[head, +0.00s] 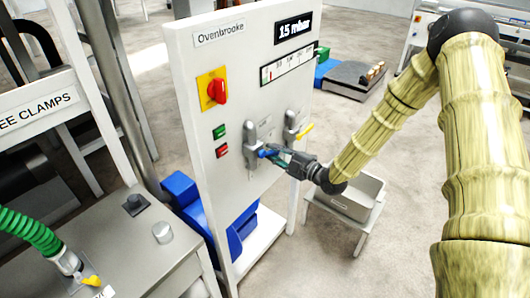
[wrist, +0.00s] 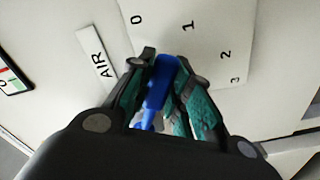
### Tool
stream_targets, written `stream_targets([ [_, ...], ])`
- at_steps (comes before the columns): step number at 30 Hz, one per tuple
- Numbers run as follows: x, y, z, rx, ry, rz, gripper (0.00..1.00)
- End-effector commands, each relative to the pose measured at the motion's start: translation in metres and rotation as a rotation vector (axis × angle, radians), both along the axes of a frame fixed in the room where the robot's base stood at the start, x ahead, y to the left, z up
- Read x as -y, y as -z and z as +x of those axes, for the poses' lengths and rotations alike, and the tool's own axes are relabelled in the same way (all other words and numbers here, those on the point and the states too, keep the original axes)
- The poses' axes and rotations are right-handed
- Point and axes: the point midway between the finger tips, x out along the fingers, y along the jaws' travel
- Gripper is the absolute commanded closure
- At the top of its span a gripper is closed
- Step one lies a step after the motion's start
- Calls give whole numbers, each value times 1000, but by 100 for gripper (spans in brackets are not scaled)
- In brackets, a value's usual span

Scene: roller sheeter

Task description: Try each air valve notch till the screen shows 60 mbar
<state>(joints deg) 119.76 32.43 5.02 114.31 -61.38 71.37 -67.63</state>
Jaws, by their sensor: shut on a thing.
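The screen (head: 294,28) at the top of the white panel reads 15 mbar in the head view. The air valve has a blue handle (head: 267,153), which also shows in the wrist view (wrist: 160,85). Beside it is a plate (wrist: 205,50) marked 0, 1, 2 and 3, and a label reading AIR (wrist: 97,52). My gripper (wrist: 165,85) is shut on the blue handle, with a finger on each side. The handle's upper end lies below the gap between 0 and 1; I cannot tell which notch it sits in.
A red rotary switch (head: 216,90) and green and red buttons are left on the panel. A scale (head: 287,65) is under the screen. A grey bin (head: 352,203) stands on a low stool below my arm.

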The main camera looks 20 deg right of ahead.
Motion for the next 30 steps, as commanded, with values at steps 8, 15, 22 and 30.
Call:
stream_targets([
  [8,3,-1,2,0,6,1,100],
  [15,1,-1,2,1,3,1,58],
  [22,0,0,1,1,0,1,58],
  [30,12,-1,-15,1,3,0,58],
])
